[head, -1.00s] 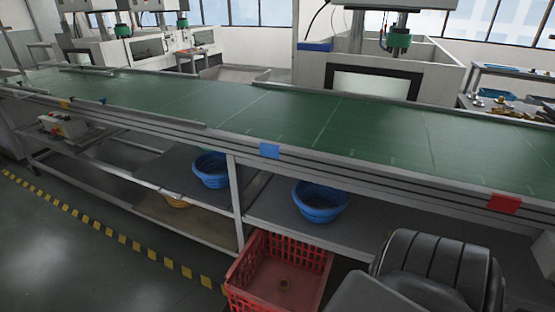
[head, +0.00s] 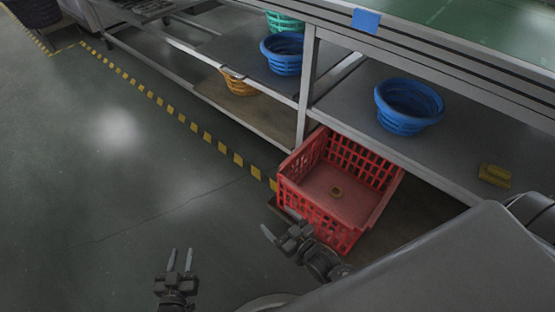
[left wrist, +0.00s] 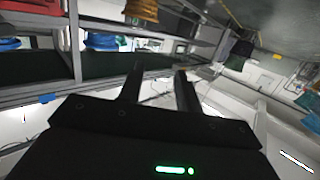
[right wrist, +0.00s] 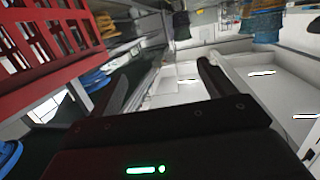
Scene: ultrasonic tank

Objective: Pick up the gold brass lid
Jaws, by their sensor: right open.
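My right gripper (head: 281,231) is open and empty, beside the crate's near left side in the head view. My left gripper (head: 180,260) is open and empty over the grey floor, further left and apart from the crate. In the left wrist view its two fingers (left wrist: 160,82) stand apart with nothing between them. The right wrist view shows the right fingers (right wrist: 165,85) spread, with the red crate at upper left; the lid is not seen there.
The crate sits beside the lower shelf under the conveyor bench. Blue baskets (head: 408,106) and (head: 284,53) and a yellow block (head: 494,175) are on the shelf. An orange basket (head: 238,83) is lower down. A shelf post (head: 307,90) stands behind the crate. Floor at left is clear.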

